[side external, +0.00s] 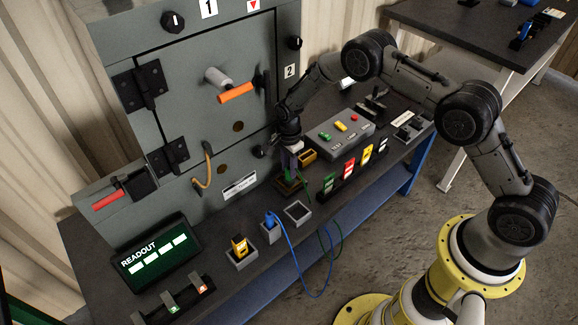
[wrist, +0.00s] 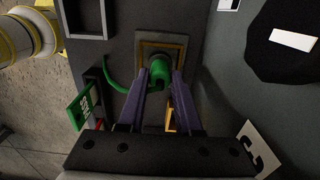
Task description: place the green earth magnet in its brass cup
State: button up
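The green earth magnet (wrist: 160,68) is a green cylinder with a green cable (wrist: 112,76) curving off to the left in the wrist view. My gripper (wrist: 160,78) has its two purple fingers on either side of it and appears closed on it. The square brass-rimmed cup (wrist: 146,42) lies just beyond the magnet in the wrist view. In the side view the magnet (side external: 290,173) is upright below my gripper (side external: 291,160), at the brass cup (side external: 280,187). The magnet's lower end is hidden, so its depth in the cup cannot be told.
A grey cabinet (side external: 205,115) stands close behind. A yellow-brass block (side external: 306,155) is beside the gripper. Coloured tags (side external: 349,169) stand to the right. An empty grey cup (side external: 298,211), a blue plug (side external: 269,219) with its cable, and a readout (side external: 157,257) are in front and left.

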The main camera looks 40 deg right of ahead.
jog(key=o, duration=0.3)
jog(key=shift+o, duration=0.2)
jog(key=s+d+r+n+t, duration=0.1)
jog(key=s+r+n, duration=0.1)
jog(key=r, duration=1)
jog(key=s+r+n, duration=0.2)
jog(key=r, duration=1.1)
jog(key=s+d+r+n+t, duration=0.15)
jog(key=s+r+n, duration=0.25)
jog(key=s+r, duration=0.55)
jog(key=s+r+n+t, duration=0.1)
jog(key=s+n, duration=0.4)
jog(key=s, duration=0.6)
jog(key=s+d+r+n+t, duration=0.1)
jog(key=s+n, duration=0.4)
jog(key=s, duration=0.6)
jog(key=shift+s+d+r+t, duration=0.3)
jog(key=shift+r+t, duration=0.25)
jog(key=shift+r, duration=0.25)
